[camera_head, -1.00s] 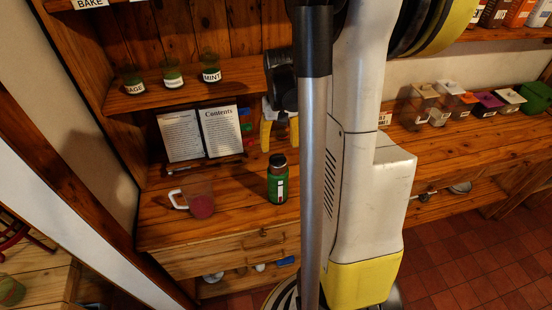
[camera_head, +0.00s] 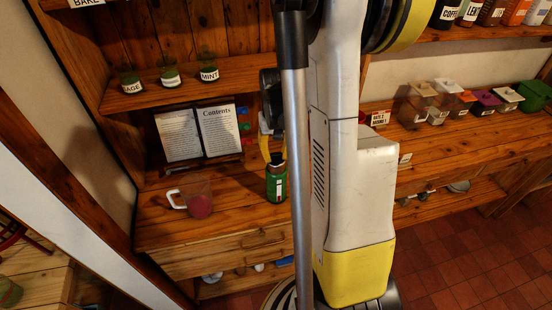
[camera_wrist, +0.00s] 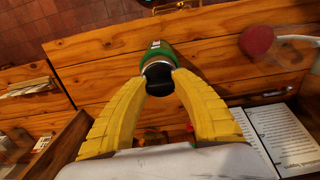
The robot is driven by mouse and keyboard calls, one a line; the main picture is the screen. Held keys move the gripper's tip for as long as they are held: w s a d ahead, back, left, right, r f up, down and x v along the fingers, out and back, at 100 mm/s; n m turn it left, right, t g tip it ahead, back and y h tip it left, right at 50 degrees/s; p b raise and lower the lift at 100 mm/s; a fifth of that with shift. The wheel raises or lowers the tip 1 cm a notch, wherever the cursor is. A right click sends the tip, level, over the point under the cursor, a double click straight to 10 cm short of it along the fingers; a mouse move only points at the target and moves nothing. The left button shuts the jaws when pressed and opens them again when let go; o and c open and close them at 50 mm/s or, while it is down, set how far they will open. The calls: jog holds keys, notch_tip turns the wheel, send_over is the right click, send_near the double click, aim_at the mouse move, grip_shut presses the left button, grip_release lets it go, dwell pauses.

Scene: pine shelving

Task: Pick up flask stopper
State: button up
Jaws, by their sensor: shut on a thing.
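The flask (camera_head: 277,184) is green with a white label and stands upright on the wooden counter; it also shows in the wrist view (camera_wrist: 157,53). Its dark stopper (camera_wrist: 158,74) is at the flask's mouth, between my fingertips. My gripper (camera_wrist: 159,80) has yellow fingers closed on both sides of the stopper. In the head view my gripper (camera_head: 271,158) is at the top of the flask, partly hidden behind my arm. I cannot tell whether the stopper is clear of the flask's neck.
A jug with red contents (camera_head: 199,202) stands left of the flask. An open book (camera_head: 199,133) leans at the back of the counter. Small labelled pots (camera_head: 169,77) sit on the shelf above. Lidded containers (camera_head: 437,115) stand on the right counter.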

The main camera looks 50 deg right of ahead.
aim_at(276, 154)
jog(key=shift+o, duration=0.2)
dwell(0.4)
notch_tip(276, 154, up, 4)
jog(key=shift+r+p, duration=0.15)
jog(key=shift+p, duration=0.2)
jog(key=s+d+r+p, duration=0.2)
jog(key=s+r+p, duration=0.3)
jog(key=s+r, duration=0.6)
jog(key=shift+s+r, duration=0.25)
jog(key=shift+r, duration=0.1)
jog(key=shift+f, duration=0.15)
